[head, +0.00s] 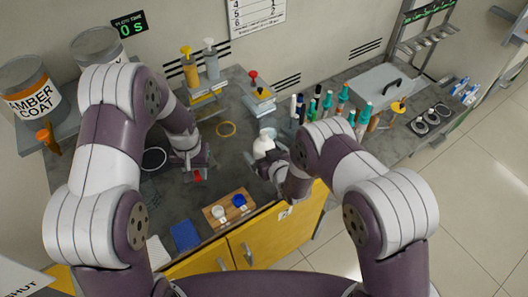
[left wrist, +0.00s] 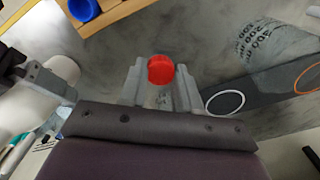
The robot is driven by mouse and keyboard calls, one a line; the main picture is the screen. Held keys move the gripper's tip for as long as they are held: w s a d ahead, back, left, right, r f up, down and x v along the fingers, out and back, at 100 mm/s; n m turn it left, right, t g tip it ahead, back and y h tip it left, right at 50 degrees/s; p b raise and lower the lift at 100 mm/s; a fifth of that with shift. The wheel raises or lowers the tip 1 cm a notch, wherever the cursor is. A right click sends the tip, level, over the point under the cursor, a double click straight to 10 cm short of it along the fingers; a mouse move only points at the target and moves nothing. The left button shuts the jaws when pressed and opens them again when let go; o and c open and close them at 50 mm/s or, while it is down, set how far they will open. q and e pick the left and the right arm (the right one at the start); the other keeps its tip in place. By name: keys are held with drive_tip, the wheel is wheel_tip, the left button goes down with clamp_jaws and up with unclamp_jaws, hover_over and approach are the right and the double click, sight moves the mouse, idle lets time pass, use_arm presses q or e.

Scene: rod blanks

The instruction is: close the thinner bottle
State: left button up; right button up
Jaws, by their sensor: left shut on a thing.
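My left gripper (head: 194,170) is shut on a red cap (head: 197,177) above the grey bench. In the left wrist view the red cap (left wrist: 161,69) sits between the two fingertips of my left gripper (left wrist: 160,80). A white bottle (head: 263,146) is to the right, at my right gripper (head: 272,164). It also shows in the left wrist view (left wrist: 40,100), with grey fingers of my right gripper (left wrist: 48,82) against or beside it. Its mouth and label cannot be made out. The red cap is apart from the bottle. Whether the right fingers are closed on it is unclear.
A wooden block (head: 214,213) at the front edge holds a white cap (head: 220,212) and a blue cap (head: 240,201). The bench between the grippers is mostly clear.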

drive_tip(key=shift+r, duration=0.1)
drive_tip(key=shift+r, duration=0.2)
drive_tip(key=v, duration=1.2)
drive_tip(key=shift+b, duration=0.4)
drive_tip(key=shift+f, duration=0.15)
